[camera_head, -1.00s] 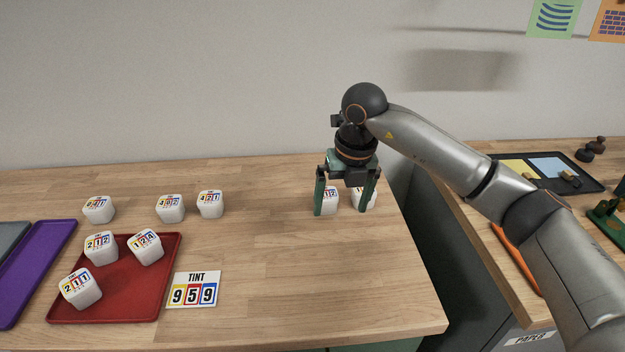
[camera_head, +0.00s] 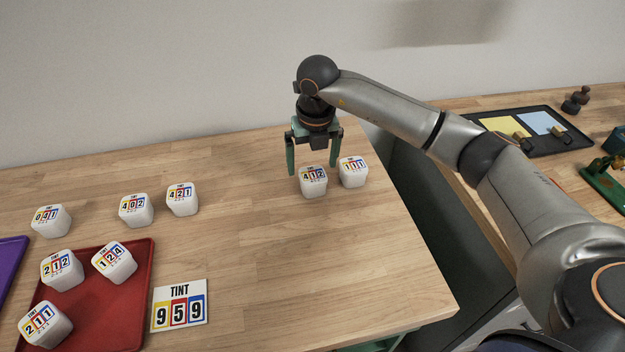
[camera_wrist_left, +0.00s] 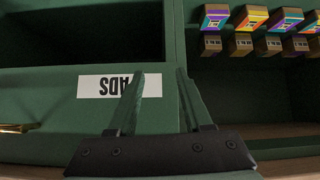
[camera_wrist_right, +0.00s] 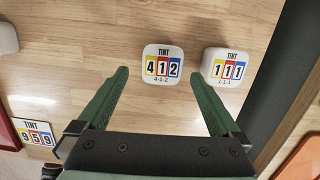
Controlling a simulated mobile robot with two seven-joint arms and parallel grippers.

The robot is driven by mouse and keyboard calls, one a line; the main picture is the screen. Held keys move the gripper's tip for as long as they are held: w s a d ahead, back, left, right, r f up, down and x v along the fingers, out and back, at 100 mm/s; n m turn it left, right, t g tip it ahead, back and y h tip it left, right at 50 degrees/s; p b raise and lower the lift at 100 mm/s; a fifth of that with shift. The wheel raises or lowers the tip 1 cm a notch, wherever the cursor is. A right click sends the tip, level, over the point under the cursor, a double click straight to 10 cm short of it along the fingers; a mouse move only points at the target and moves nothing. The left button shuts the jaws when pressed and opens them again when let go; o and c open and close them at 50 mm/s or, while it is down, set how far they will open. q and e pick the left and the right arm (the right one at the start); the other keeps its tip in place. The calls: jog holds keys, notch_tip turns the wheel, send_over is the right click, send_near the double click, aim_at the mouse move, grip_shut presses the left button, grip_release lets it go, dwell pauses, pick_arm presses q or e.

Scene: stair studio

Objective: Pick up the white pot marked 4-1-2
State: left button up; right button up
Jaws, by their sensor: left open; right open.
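The white pot marked 4-1-2 (camera_head: 313,182) stands upright on the wooden table near its right side. In the right wrist view the pot (camera_wrist_right: 162,65) shows ahead of the open fingers, roughly centred between their lines. My right gripper (camera_head: 312,172) is open and empty, above and just behind the pot in the head view. A white pot marked 1-1-1 (camera_head: 353,172) stands close to its right and also shows in the right wrist view (camera_wrist_right: 222,67). My left gripper (camera_wrist_left: 162,75) is open and empty, facing a green drawer front with a label.
Pots 4-2-1 (camera_head: 182,199), 4-0-2 (camera_head: 135,210) and another (camera_head: 51,220) stand on the table to the left. A red tray (camera_head: 100,325) holds three pots. A TINT 959 card (camera_head: 180,306) lies beside it. The table's middle is clear; its right edge borders a gap.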

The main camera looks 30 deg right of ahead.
aim_at(313, 175)
jog(key=shift+w+d+f+p, duration=0.15)
jog(key=shift+f, duration=1.25)
jog(key=shift+w+d+f+p, duration=0.1)
jog(key=shift+w+f+p, duration=0.05)
jog(key=shift+f, duration=1.2)
jog(key=shift+c, duration=0.4)
jog(key=c, duration=1.3)
